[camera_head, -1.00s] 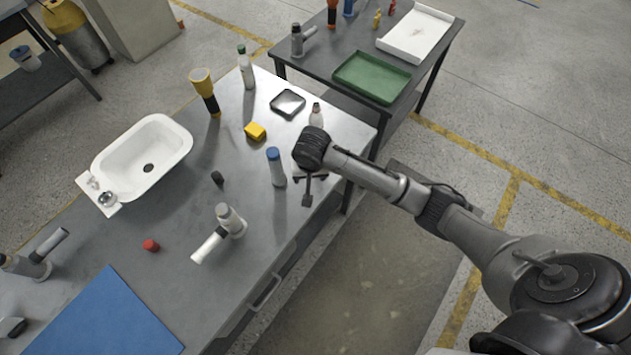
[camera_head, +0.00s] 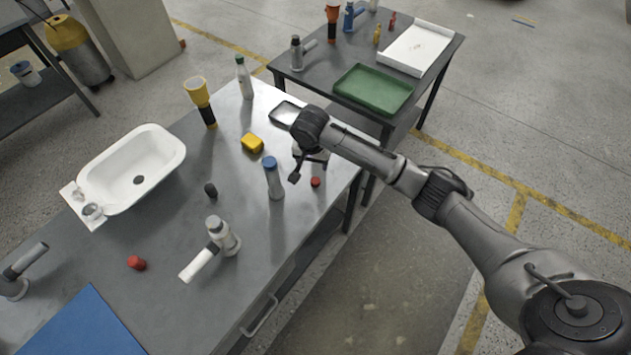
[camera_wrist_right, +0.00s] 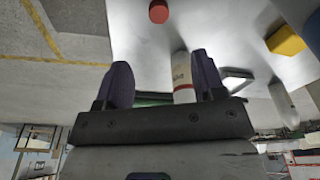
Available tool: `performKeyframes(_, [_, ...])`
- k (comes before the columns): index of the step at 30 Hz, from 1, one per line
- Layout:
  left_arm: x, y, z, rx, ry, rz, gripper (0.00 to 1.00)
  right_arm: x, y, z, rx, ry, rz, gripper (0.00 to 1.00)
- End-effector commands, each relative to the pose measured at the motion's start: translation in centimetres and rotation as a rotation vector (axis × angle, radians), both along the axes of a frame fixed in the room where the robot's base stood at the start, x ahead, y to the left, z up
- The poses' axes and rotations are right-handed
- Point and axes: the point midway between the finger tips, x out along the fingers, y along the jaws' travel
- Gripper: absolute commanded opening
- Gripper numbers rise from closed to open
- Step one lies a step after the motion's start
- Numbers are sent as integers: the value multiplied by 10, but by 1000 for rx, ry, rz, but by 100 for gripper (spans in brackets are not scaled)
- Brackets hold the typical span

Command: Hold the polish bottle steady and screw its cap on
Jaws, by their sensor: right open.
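A white bottle with a red band and small lettering, likely the polish bottle (camera_wrist_right: 182,72), shows in the right wrist view between the finger tips, nearer the right finger. Its lower part is hidden by the gripper body. In the head view my right gripper (camera_head: 309,165) hides most of it near the table's right end. The right gripper is open, and I cannot tell whether it touches the bottle. A red cap (camera_head: 316,182) lies on the table just in front of the gripper; it also shows in the wrist view (camera_wrist_right: 158,11). My left gripper is out of view.
A blue-capped bottle (camera_head: 273,178) stands left of the right gripper. A yellow block (camera_head: 252,143), a black-rimmed tray (camera_head: 283,114) and a flashlight (camera_head: 203,101) are behind. A white tub (camera_head: 105,170), another red cap (camera_head: 137,263) and a blue mat (camera_head: 75,325) lie left.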

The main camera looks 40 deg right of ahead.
Motion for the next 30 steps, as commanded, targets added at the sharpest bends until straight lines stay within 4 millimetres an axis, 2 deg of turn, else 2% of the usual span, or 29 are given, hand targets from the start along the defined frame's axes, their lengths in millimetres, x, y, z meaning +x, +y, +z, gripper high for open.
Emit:
performKeyframes(1, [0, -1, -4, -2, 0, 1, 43, 0, -1, -12, -2, 4, 0, 63])
performKeyframes(6, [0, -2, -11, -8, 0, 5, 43, 2, -5, -42, -1, 4, -1, 63])
performKeyframes(12, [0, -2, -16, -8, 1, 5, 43, 5, -8, -65, -2, 2, 0, 63])
performKeyframes(17, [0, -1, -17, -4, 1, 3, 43, 6, -9, -72, -1, 1, 1, 63])
performKeyframes(27, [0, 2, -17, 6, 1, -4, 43, 6, -9, -73, -1, 1, 1, 63])
performKeyframes(30, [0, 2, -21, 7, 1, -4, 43, 6, -10, -82, -2, 3, 1, 63])
